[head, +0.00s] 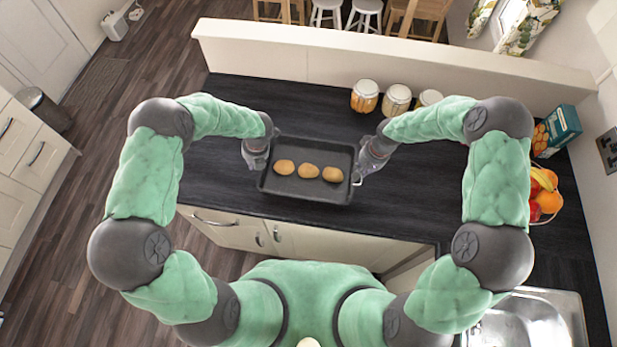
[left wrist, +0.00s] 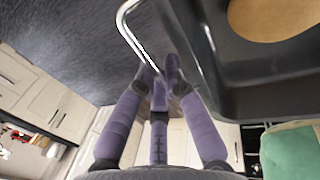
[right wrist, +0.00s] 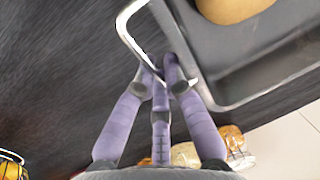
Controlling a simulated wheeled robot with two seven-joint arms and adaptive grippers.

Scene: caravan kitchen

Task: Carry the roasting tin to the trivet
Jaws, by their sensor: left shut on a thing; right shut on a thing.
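The dark roasting tin (head: 305,195) is in the middle of the head view, over the black worktop, with three brown rolls or potatoes (head: 308,171) in a row inside. It looks about level. My left gripper (head: 258,158) is at its left end, shut on the wire handle, which shows in the left wrist view (left wrist: 130,35). My right gripper (head: 365,165) is at its right end, shut on the other wire handle, which shows in the right wrist view (right wrist: 128,35). I cannot make out the trivet in any view. Whether the tin touches the worktop is hard to tell.
Several lidded jars (head: 365,96) stand behind the tin along the low cream wall (head: 400,65). A fruit bowl (head: 545,195) and a green box (head: 558,128) are at the right, near the sink (head: 530,320). The black worktop (head: 300,115) is clear behind the tin.

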